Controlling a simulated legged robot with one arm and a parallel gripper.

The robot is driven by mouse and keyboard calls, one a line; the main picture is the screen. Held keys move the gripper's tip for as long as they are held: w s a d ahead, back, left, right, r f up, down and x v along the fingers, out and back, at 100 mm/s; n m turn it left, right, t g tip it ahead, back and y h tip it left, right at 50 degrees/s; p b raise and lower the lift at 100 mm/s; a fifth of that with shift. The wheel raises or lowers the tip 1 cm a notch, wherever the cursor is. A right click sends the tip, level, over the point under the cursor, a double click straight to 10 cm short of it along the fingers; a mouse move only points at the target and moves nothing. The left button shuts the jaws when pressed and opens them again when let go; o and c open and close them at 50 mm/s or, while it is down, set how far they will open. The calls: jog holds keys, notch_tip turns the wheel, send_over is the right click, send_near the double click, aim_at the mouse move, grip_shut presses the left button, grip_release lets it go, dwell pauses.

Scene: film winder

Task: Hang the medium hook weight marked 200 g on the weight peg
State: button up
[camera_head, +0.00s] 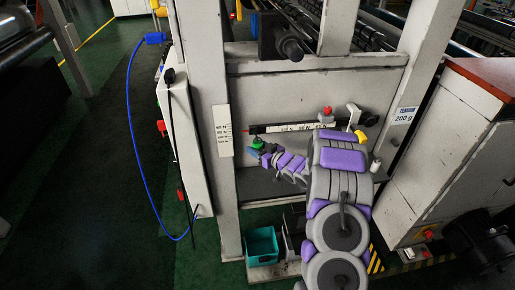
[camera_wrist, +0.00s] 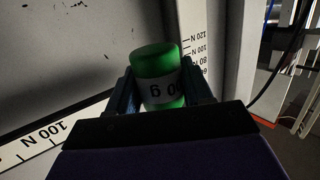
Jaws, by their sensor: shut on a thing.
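My gripper (camera_head: 264,152) is shut on a green cylinder (camera_head: 258,143) in front of the left end of the scale bar. In the wrist view, the green cylinder (camera_wrist: 158,72) stands between the two dark fingers (camera_wrist: 160,90). Its white band shows digits that look like "6 00", partly cut off at the side. I see no hook on it; its lower part is hidden by my gripper. A sign (camera_head: 405,115) on the right post reads "TENSION 200 g". I cannot make out the weight peg for certain.
A white scale bar (camera_head: 290,128) crosses the panel, with a red block (camera_head: 326,115) at it. My arm covers part of the shelf (camera_head: 262,186). A yellow piece (camera_head: 361,135) and a small white cylinder (camera_head: 376,165) are right of it. A teal bin (camera_head: 262,245) stands below.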

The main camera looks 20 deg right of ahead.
jog(key=shift+w, duration=0.25)
jog(key=shift+w+d+r+p, duration=0.1)
jog(key=shift+w+d+p, duration=0.2)
jog(key=shift+w+p, duration=0.35)
jog(key=shift+f, duration=0.65)
dwell(0.5)
jog(key=o, duration=1.1)
jog(key=shift+o, duration=0.2)
